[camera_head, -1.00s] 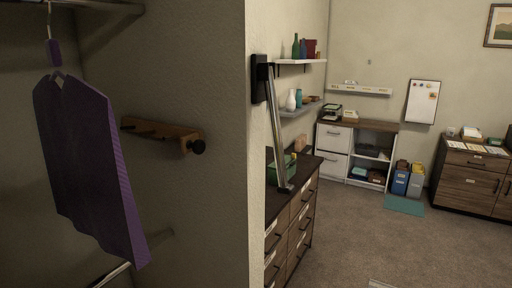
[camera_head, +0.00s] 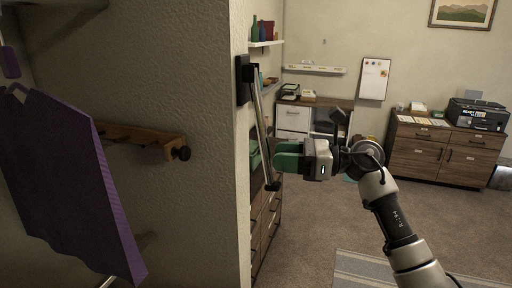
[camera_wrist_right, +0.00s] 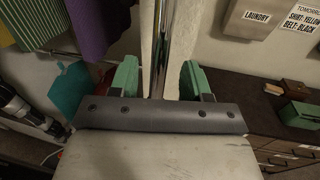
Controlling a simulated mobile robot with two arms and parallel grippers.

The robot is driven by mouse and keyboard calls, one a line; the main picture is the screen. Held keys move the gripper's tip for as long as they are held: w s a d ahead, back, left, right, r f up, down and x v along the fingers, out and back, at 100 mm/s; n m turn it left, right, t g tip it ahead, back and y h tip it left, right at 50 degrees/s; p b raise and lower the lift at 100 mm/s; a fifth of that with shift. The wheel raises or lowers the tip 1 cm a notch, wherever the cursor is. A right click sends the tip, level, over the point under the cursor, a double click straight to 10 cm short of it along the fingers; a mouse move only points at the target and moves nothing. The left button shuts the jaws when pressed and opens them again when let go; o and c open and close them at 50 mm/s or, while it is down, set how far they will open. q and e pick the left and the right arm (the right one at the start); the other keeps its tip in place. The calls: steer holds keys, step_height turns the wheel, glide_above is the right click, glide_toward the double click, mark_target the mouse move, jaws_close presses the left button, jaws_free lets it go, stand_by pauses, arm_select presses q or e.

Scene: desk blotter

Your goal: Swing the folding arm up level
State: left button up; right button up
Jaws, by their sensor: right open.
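The folding arm (camera_head: 262,125) is a long silver bar hanging down from a black wall mount (camera_head: 243,79), slightly slanted, with a dark end low down near the dresser. My right gripper (camera_head: 279,155) has green fingers and is beside the bar's lower half in the head view. In the right wrist view the bar (camera_wrist_right: 160,45) runs between the two open fingers (camera_wrist_right: 160,78), with a gap visible on both sides. Whether a finger touches it is hard to tell. My left gripper is not in view.
A wall corner (camera_head: 215,150) stands left of the bar. A peg rack (camera_head: 145,143) and a purple garment (camera_head: 60,180) hang left of it. A dresser (camera_head: 268,215) stands below the bar, and shelves (camera_head: 266,43) are behind it. The carpet at right is open.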

mark_target(262, 154)
steer(key=a, duration=0.1)
steer(key=a+p, duration=0.1)
steer(key=a, duration=0.2)
steer(key=shift+w+a+r, duration=0.1)
steer(key=shift+w+a, duration=0.2)
steer(key=shift+a, duration=0.05)
steer(key=shift+w+a+p, duration=0.1)
steer(key=shift+a+p, duration=0.25)
steer(key=shift+a, duration=0.25)
jaws_close()
